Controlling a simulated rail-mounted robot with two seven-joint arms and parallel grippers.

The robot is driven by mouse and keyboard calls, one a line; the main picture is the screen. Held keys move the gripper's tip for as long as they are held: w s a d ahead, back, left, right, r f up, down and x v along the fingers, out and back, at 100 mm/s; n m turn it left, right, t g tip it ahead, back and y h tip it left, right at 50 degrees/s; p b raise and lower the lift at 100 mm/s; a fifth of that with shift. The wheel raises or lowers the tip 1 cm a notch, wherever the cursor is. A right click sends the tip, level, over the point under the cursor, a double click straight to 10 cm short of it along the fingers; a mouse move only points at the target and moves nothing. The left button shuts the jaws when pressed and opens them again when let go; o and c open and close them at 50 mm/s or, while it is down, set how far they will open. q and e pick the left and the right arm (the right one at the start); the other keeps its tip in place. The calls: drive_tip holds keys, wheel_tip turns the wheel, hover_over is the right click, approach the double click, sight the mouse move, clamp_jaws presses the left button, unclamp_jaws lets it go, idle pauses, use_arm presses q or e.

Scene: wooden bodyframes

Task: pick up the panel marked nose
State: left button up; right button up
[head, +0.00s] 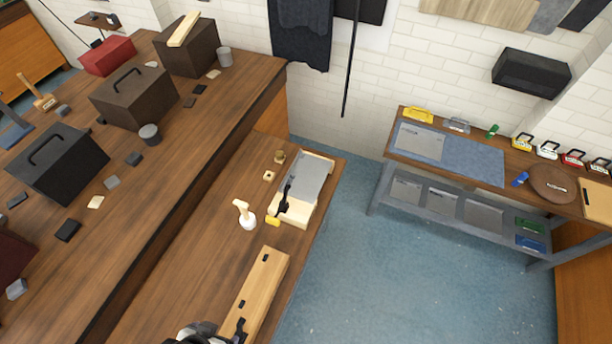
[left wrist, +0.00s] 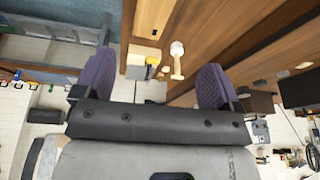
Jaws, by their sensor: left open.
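No marking reading "nose" is legible in either view, so I cannot tell which piece is that panel. A long pale wooden piece with dark slots (head: 258,285) lies on the lower wooden bench at the front. Behind it sits a pale wooden frame with a grey plate (head: 312,178); a black clamp-like part and a yellow piece are at its near side. My left gripper (left wrist: 155,66) is open, its two purple-padded fingers wide apart with nothing between them. The long wooden piece (left wrist: 153,16) shows beyond the fingers in the left wrist view. My right gripper is not in view.
Dark boxes (head: 134,97) and small blocks cover the higher bench at left. A metal-framed table (head: 450,158) with coloured labelled items stands at right. Blue floor lies between.

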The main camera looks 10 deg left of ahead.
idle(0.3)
use_arm(q)
drive_tip(key=c, duration=1.1)
drive_tip(key=shift+o, duration=0.2)
